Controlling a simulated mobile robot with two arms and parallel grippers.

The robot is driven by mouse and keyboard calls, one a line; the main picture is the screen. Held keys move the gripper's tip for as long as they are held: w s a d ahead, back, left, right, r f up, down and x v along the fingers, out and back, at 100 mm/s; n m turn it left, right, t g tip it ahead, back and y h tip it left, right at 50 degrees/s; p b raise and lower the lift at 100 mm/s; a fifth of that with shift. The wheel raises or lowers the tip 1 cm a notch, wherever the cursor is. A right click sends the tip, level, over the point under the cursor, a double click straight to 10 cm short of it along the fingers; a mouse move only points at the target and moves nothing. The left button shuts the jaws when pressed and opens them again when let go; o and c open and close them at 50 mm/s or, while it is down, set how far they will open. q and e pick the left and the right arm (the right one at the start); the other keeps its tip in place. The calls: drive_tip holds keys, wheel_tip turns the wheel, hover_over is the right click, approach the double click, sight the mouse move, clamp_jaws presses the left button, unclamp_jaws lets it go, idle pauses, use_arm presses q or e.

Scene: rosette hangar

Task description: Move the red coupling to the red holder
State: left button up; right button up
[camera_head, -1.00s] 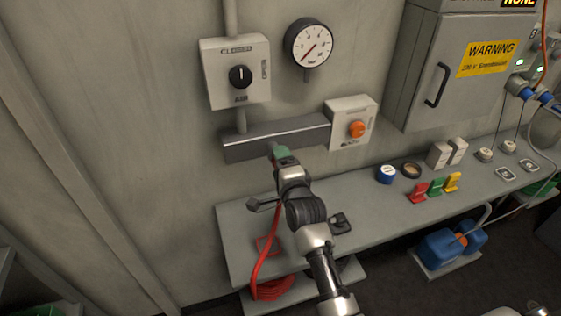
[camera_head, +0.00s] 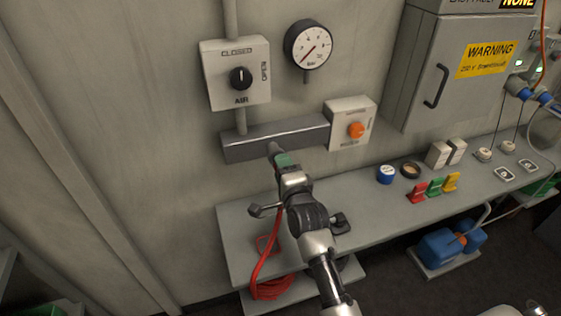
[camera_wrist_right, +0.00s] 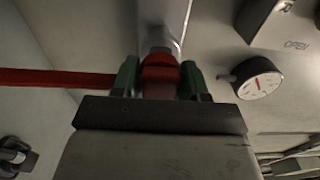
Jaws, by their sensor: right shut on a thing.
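My right gripper (camera_head: 284,160), with green fingertips, is shut on the red coupling (camera_wrist_right: 160,76) just below the grey wall bar (camera_head: 250,143). In the right wrist view the green fingers stand on both sides of the coupling. A silver fitting (camera_wrist_right: 160,42) lies in line just beyond it; I cannot tell if they are joined. A red hose (camera_head: 262,262) hangs from the gripper down to a coil under the bench. A small red holder-like block (camera_head: 418,189) stands on the bench beside green and yellow ones. My left gripper is not in view.
The grey bench (camera_head: 385,225) runs below the wall. A blue-lidded tin (camera_head: 386,174) and a dark round tin (camera_head: 410,170) stand on it. A box with an orange knob (camera_head: 355,130) is right of the bar.

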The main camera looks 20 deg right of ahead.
drive_tip(key=shift+s+d+p, duration=0.1)
drive_tip(key=shift+s+p, duration=1.05)
drive_tip(key=shift+s, duration=1.15)
